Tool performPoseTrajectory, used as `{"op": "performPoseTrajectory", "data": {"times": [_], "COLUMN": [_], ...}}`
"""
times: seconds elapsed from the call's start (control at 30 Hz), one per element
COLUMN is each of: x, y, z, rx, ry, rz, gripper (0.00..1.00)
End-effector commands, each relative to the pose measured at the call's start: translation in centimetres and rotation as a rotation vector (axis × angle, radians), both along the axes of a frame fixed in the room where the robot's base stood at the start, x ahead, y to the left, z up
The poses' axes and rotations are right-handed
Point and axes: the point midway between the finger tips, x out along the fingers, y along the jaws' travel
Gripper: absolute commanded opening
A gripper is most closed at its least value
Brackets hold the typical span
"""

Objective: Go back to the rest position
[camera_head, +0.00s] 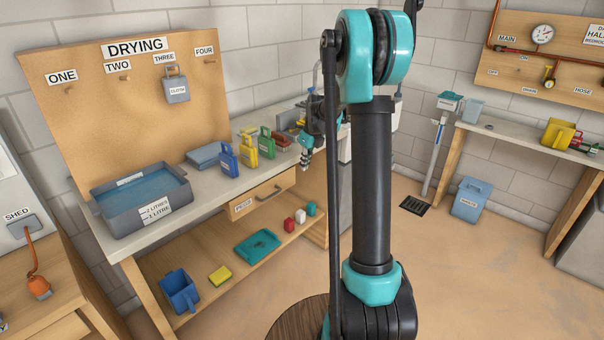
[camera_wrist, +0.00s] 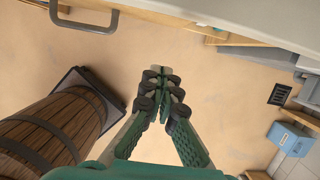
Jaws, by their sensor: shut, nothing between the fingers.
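My gripper (camera_wrist: 163,82) is shut and empty in the wrist view, its two green fingers meeting at the dark pads. In the head view my gripper (camera_head: 305,156) hangs at the front edge of the workbench, partly hidden behind my arm. It is near the colored tags on the bench top and holds nothing. My upper arm stands upright in the middle of the head view and hides part of the bench. The wrist view shows bare floor beyond the fingertips.
A wooden barrel (camera_wrist: 62,125) stands left of the gripper in the wrist view. The workbench (camera_head: 225,182) carries a water tub (camera_head: 143,202) and several tags. A blue bin (camera_head: 471,200) and a floor drain (camera_head: 415,206) are at right. The right floor is largely clear.

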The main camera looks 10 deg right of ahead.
Motion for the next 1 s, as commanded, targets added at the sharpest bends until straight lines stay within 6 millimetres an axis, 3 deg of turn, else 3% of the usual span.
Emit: {"op": "performPoseTrajectory", "data": {"times": [0.23,0.37,0.67,1.0], "x": [-0.9,-3.3,-13.4,-25.3], "y": [-0.2,0.1,0.9,1.3], "z": [1.7,2.1,2.2,-0.2], "rx": [-0.008,-0.053,-0.253,-0.512], "ry": [-0.007,-0.04,-0.16,-0.247], "rz": [0.032,0.191,0.86,1.65], "gripper": [0.0,0.0,0.0,0.0]}}
